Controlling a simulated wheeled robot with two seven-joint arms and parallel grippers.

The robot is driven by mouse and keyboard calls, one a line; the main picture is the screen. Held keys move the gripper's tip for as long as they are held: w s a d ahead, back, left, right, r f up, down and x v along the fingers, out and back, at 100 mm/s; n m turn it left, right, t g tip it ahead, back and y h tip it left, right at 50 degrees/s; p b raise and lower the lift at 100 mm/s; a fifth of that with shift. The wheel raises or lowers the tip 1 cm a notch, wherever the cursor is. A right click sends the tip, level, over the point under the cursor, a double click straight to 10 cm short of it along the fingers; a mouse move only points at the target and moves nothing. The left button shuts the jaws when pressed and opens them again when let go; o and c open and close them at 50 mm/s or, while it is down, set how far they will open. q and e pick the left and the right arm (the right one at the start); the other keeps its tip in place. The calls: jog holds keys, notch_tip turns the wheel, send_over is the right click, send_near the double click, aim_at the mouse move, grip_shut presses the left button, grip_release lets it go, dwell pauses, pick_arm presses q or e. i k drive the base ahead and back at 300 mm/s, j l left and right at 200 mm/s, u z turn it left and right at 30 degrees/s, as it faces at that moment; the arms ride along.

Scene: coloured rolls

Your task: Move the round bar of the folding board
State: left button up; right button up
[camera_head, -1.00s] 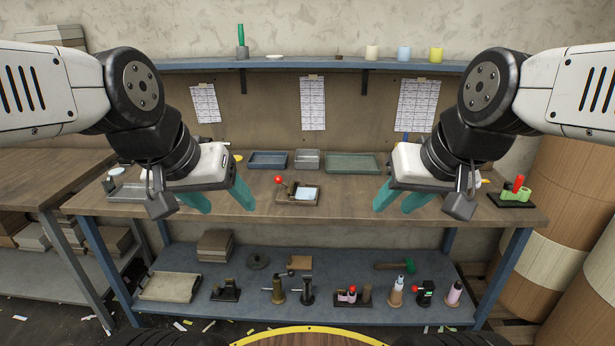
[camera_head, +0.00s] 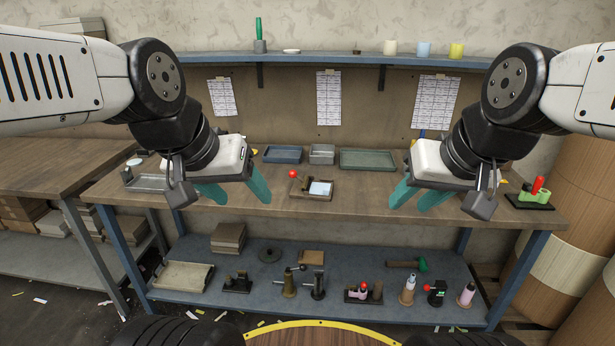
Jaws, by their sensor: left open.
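The likely folding board (camera_head: 325,196) is a small wooden board on the upper bench top, at mid-picture. It bears a light blue sheet (camera_head: 320,188) and a lever with a red ball (camera_head: 293,174) at its left end. A round bar cannot be made out clearly at this size. My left gripper (camera_head: 236,190), with teal fingers, is open and empty, left of the board. My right gripper (camera_head: 416,196) has its teal fingers apart and empty, right of the board. Neither gripper touches the board in this view.
Trays (camera_head: 367,160) line the back of the bench. A metal tray (camera_head: 147,183) lies at the left, and a green stand with a red part (camera_head: 532,199) at the right end. The lower shelf (camera_head: 215,309) holds several tools. Bench top around the board is clear.

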aim_at(293, 174)
jog(key=i+j+z, duration=0.1)
jog(key=z, duration=0.75)
jog(key=j+z, duration=0.3)
jog(key=j, duration=0.3)
jog(key=j+z, duration=0.3)
jog(key=j, duration=0.3)
jog(key=k+j+z, duration=0.15)
jog(key=j+z, duration=0.2)
jog(key=j, duration=0.2)
jog(key=k+j, duration=0.1)
jog(key=j, duration=0.75)
jog(key=k+j, duration=0.15)
jog(key=j, duration=0.25)
jog(key=k+j, duration=0.1)
jog(key=j, duration=0.3)
jog(key=z, duration=0.05)
